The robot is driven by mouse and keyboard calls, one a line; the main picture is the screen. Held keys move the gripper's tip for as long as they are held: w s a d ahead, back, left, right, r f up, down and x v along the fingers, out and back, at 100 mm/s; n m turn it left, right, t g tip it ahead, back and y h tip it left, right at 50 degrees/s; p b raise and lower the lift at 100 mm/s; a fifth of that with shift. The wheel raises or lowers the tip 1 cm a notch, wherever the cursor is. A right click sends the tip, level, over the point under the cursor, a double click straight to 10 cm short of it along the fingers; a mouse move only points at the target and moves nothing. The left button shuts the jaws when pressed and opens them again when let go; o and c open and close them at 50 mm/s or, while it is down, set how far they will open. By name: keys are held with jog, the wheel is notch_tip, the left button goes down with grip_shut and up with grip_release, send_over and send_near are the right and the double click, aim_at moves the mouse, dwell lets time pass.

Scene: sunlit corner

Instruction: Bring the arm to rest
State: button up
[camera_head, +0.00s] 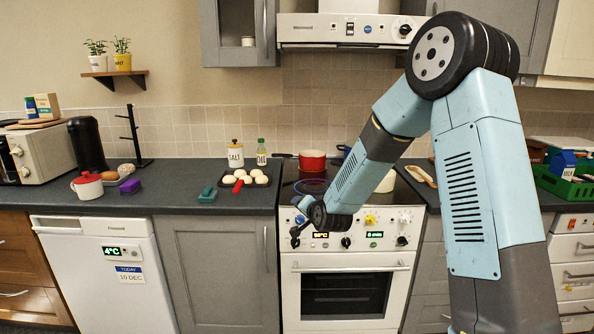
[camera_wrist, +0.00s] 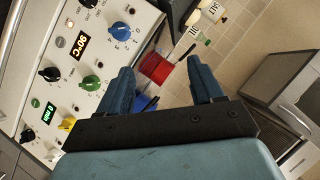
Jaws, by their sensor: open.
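My arm is raised on the right of the head view and bends down to the left. My gripper (camera_head: 297,232) is in front of the stove's control panel, near the knobs at its left end. In the wrist view my gripper (camera_wrist: 162,72) has its two blue-grey fingers well apart, with nothing held between them. Beyond the fingers, the red pot (camera_wrist: 156,67) shows in the gap. My forearm and wrist hide part of the hob and the panel.
The white stove (camera_head: 344,266) has knobs and lit displays. The red pot (camera_head: 312,161) stands on the hob. An egg tray (camera_head: 246,184) and a green-blue block (camera_head: 208,194) lie on the counter (camera_head: 180,197) to the left. A green crate (camera_head: 566,188) is far right.

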jog(key=s+d+r+n+g+h, duration=0.2)
jog(key=s+d+r, duration=0.4)
jog(key=s+r, duration=0.25)
jog(key=s+d+r+n+g+h, duration=0.1)
jog(key=s+d+r+n+g, duration=0.1)
jog(key=s+d+r, duration=0.6)
jog(key=s+d+r+n+g, duration=0.1)
jog(key=s+d, duration=0.2)
jog(key=s, duration=1)
jog(key=s+d+r+g+h, duration=0.1)
jog(key=s+d, duration=0.3)
jog(key=s, duration=0.8)
jog(key=shift+s+r+n+g+h, duration=0.3)
jog(key=shift+s+n+g, duration=0.1)
jog(key=shift+g, duration=0.2)
